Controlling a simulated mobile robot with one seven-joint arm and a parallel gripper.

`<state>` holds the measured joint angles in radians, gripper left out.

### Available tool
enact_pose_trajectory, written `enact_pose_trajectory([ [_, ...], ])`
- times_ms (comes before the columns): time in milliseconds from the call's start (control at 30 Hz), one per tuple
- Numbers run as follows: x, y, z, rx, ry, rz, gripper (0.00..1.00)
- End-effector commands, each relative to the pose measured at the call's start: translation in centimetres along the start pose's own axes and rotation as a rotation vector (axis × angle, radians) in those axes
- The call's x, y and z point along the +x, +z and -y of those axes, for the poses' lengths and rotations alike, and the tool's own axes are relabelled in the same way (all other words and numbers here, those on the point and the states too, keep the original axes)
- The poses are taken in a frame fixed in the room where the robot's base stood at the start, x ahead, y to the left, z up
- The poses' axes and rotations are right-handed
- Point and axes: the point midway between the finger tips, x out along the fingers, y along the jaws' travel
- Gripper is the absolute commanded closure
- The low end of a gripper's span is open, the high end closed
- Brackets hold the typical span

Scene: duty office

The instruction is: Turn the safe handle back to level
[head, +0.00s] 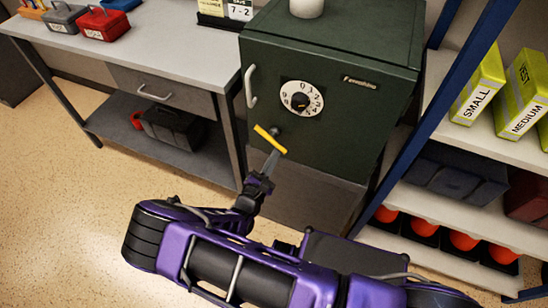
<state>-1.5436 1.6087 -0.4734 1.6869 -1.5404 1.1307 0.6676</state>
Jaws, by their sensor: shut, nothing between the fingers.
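The dark green safe (345,140) stands in the middle of the head view with its door closed. Its yellow bar handle (266,137) is low on the left of the door, in front of a dark round hub. The bar is tilted, its left end higher than its right end. A white dial (301,98) with numbers is above it. My gripper (274,157) is shut and empty, its grey fingertips just below the bar's lower right end. I cannot tell whether they touch it.
A grey workbench (150,50) with red and grey boxes is on the left. A curved pull (250,87) is on the safe's left edge. A blue-framed shelf (455,95) with yellow boxes and orange balls stands close on the right. The floor at left is clear.

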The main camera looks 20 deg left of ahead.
Motion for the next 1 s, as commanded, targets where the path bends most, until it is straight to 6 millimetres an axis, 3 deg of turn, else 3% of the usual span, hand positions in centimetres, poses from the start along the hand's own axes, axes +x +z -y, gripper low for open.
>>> enact_pose_trajectory([
  [567,0.1,2.2,0.5,-0.464,0.022,0.002,1.00],
  [1000,0.1,2.6,0.5,-0.455,0.022,0.002,1.00],
])
